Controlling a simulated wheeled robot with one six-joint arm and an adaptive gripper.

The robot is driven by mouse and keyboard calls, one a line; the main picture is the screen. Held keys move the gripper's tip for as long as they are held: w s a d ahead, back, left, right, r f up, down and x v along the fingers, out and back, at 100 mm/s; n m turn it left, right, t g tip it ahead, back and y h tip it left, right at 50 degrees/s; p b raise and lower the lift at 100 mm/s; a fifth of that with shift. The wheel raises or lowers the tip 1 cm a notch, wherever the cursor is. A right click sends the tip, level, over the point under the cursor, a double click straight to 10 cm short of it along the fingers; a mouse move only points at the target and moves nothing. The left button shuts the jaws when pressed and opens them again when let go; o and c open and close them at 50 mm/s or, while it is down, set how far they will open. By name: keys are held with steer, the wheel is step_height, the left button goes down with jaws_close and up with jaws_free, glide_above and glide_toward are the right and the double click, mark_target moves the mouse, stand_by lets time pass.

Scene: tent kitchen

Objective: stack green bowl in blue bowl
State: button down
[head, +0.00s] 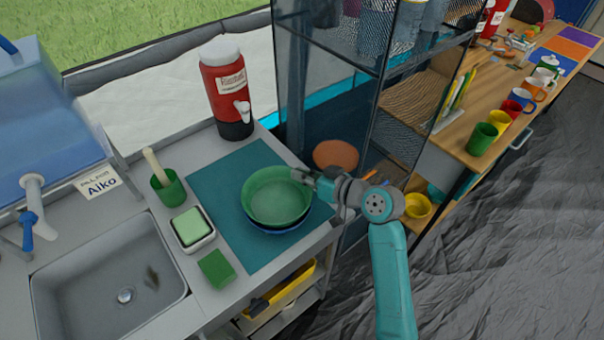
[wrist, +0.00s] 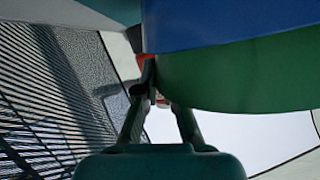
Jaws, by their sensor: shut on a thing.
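The green bowl (head: 275,196) sits in or just over the blue bowl (head: 277,229), on the teal mat in the head view. Only the blue bowl's lower edge shows beneath it. I cannot tell if the green bowl rests on it fully. My gripper (head: 304,178) is shut on the green bowl's right rim. In the wrist view my gripper (wrist: 154,95) meets the green bowl (wrist: 240,75) at its edge, with the blue bowl (wrist: 225,22) filling the top of the view.
The teal mat (head: 215,185) lies on the counter. A red drink dispenser (head: 226,90) stands behind it. A green cup (head: 168,188), a sponge tray (head: 193,229) and the sink (head: 110,290) are at left.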

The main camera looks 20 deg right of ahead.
steer(key=shift+f, duration=0.55)
steer(key=c, duration=1.3)
jaws_free()
steer(key=shift+r, duration=0.25)
steer(key=v, duration=1.2)
steer(key=shift+r, duration=0.35)
